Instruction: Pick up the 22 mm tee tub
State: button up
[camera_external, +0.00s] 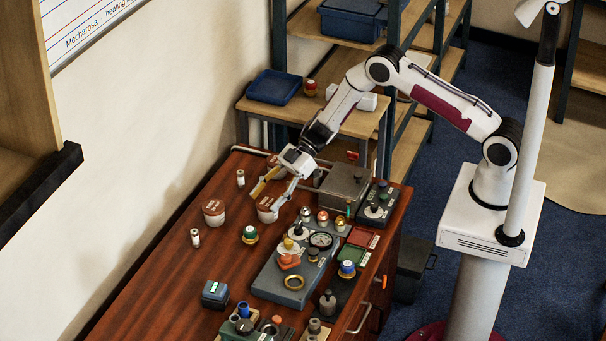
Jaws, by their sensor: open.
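One tub (213,212) stands clear on the left. The other tub (267,210) is just below my gripper. The labels are too small to read, so I cannot tell which is the 22 mm tee tub. My gripper (267,200) is open and points down toward the nearer tub, its fingers spread near the tub's top. One finger partly covers that tub's right side. I cannot tell whether the fingers touch it. Nothing is seen held.
A grey metal box (344,187) stands right of my gripper. A grey fixture plate (268,284) with a gauge (320,240) lies in front. Small white cylinders (195,237) and a green-topped part (250,234) stand nearby. The bench's left front is clear.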

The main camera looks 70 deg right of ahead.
aim_at(259, 213)
jog(key=shift+f, duration=0.7)
jog(key=shift+f, duration=0.1)
jog(key=shift+f, duration=0.5)
jog(key=shift+x, duration=2.5)
grip_shut()
jog(key=shift+w+r, duration=0.1)
jog(key=shift+r, duration=0.05)
